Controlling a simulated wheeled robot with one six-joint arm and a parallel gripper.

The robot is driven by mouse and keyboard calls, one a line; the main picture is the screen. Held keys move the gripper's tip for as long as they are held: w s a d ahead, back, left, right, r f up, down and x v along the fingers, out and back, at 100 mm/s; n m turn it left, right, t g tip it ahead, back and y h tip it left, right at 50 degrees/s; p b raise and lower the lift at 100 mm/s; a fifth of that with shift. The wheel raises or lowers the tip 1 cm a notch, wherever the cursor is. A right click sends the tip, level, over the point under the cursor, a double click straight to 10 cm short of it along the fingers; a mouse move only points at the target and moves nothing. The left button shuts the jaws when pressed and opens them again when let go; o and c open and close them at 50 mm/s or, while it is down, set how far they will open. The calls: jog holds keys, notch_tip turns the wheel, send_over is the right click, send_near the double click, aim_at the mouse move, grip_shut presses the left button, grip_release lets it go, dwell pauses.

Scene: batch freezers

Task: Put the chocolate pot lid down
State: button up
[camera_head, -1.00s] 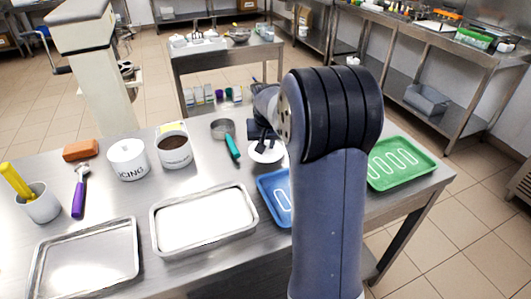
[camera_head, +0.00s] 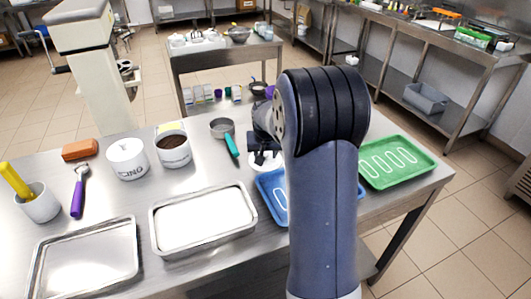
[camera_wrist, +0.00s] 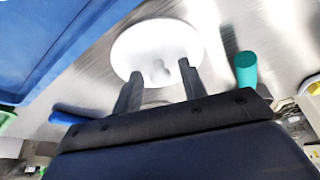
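The white round chocolate pot lid (camera_wrist: 157,40) lies flat on or just above the steel table, knob up; I cannot tell whether it touches. Its knob shows between my fingertips in the wrist view. My gripper (camera_wrist: 160,75) has its two fingers apart, with gaps visible either side of the knob. In the head view my gripper (camera_head: 264,157) covers much of the lid (camera_head: 254,160). The white chocolate pot (camera_head: 174,155) stands uncovered to the left, dark chocolate inside.
A teal-handled scoop (camera_head: 231,145) lies just left of the lid, its handle close by in the wrist view (camera_wrist: 246,70). A blue tray (camera_head: 272,196) is close in front. A white ICING pot (camera_head: 127,163) and a white-filled metal tray (camera_head: 160,236) stand left.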

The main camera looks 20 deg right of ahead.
jog(key=shift+r, duration=0.25)
jog(key=v, duration=1.1)
jog(key=shift+r, duration=0.4)
jog(key=shift+s+a+f, duration=0.1)
jog(key=shift+s, duration=0.05)
jog(key=x, duration=1.1)
jog(key=shift+w+f, duration=0.2)
jog(key=shift+w, duration=0.05)
jog(key=shift+s+r, duration=0.1)
jog(key=shift+r, duration=0.65)
jog(key=shift+f, duration=0.15)
